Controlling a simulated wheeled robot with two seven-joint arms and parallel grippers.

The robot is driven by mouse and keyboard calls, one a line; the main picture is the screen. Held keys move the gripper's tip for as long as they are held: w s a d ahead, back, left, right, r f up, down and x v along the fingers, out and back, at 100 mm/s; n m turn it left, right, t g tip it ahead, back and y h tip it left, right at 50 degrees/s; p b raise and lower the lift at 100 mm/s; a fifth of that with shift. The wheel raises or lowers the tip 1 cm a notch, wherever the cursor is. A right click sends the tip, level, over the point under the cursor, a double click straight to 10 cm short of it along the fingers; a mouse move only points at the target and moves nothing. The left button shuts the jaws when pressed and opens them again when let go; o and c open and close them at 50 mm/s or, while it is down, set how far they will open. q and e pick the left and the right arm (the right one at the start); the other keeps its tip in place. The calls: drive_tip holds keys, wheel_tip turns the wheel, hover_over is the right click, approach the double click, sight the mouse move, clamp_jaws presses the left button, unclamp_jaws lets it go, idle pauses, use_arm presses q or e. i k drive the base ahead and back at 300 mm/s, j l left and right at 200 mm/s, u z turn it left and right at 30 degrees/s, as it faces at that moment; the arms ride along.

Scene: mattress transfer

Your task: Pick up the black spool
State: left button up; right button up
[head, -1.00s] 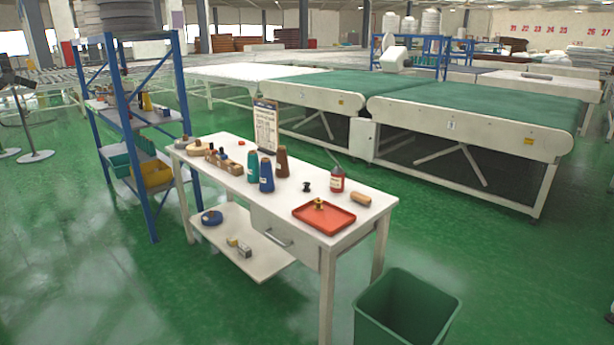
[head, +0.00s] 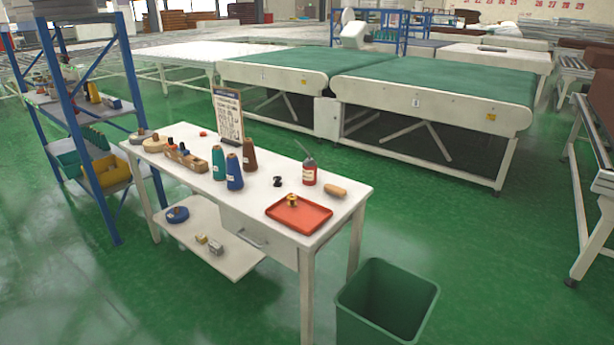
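A small black spool (head: 277,182) stands on the white table (head: 345,200), toward its right half. It is between the blue thread cone (head: 234,172) and a red bottle (head: 309,172), behind the red tray (head: 318,217). A small yellowish spool (head: 292,201) sits in that tray. Neither of my grippers shows in the head view.
Teal (head: 218,163) and brown (head: 249,155) cones and a sign board (head: 228,116) stand left of the spool. A wooden-handled piece (head: 335,190) lies at right. A green bin (head: 385,305) stands on the floor by the table's right end. Blue shelving (head: 128,100) stands left.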

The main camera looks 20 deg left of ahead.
sight(278, 183)
drive_tip(key=i+j+z, duration=0.1)
drive_tip(key=j, duration=0.35)
drive_tip(key=i+j+z, duration=0.1)
drive_tip(key=j, duration=0.4)
drive_tip(key=i+j+z, duration=0.1)
drive_tip(key=i+j, duration=0.15)
drive_tip(key=j, duration=0.25)
drive_tip(key=i+j+z, duration=0.1)
drive_tip(key=j, duration=0.4)
drive_tip(key=i+j+z, duration=0.1)
drive_tip(key=j, duration=0.4)
